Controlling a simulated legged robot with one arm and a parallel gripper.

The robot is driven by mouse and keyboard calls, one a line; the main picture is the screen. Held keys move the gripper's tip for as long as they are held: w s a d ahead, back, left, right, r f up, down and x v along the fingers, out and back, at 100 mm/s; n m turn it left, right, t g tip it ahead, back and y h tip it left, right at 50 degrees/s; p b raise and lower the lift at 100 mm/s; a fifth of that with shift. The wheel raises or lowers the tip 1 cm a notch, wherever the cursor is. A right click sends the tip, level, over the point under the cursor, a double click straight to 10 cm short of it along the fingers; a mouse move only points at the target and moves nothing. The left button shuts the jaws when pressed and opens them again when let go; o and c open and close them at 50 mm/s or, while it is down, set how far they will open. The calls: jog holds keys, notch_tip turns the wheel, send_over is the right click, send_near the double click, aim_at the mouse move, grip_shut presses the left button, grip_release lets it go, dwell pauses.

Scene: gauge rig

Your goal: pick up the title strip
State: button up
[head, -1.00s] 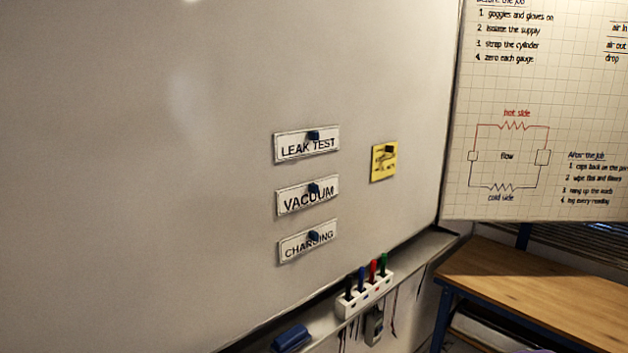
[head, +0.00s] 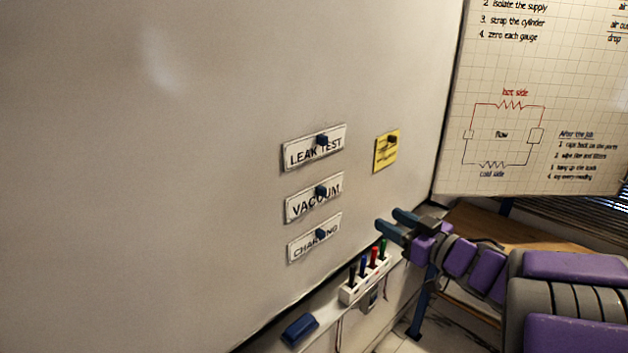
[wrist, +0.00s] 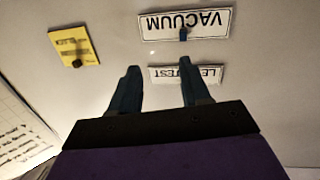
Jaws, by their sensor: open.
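Three white title strips hang on the whiteboard in a column, each under a small dark blue magnet. They read LEAK TEST (head: 298,158) at the top, VACUUM (head: 300,209) in the middle and CHARGING (head: 302,248) at the bottom. My gripper (head: 389,218) is open and empty, to the right of the strips in the head view. In the wrist view my gripper (wrist: 160,70) has its fingers apart. There the VACUUM strip (wrist: 208,20) appears upside down beyond the fingertips, and the LEAK TEST strip (wrist: 208,75) is partly hidden behind the right finger.
A yellow note (head: 385,155) under a dark magnet is right of the strips. Below are a white marker holder (head: 352,291) with several markers and a blue eraser (head: 299,329) on the ledge. A gridded chart (head: 560,80) and wooden table (head: 478,222) are at right. The board's left is bare.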

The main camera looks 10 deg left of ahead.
jog(key=a+g+y, duration=0.1)
jog(key=n+y+p, duration=0.1)
send_near(325, 194)
jog(key=shift+g, duration=0.4)
jog(key=x, duration=0.4)
jog(key=shift+a+r, duration=0.15)
jog(key=shift+r, duration=0.2)
jog(key=shift+w+a, duration=0.2)
jog(key=shift+w, duration=0.3)
jog(key=x, duration=0.3)
jog(key=shift+w+f, duration=0.2)
jog(key=shift+f, duration=0.05)
jog(key=shift+w+a, duration=0.2)
jog(key=shift+a, duration=0.35)
jog(key=shift+d, duration=0.1)
grip_shut()
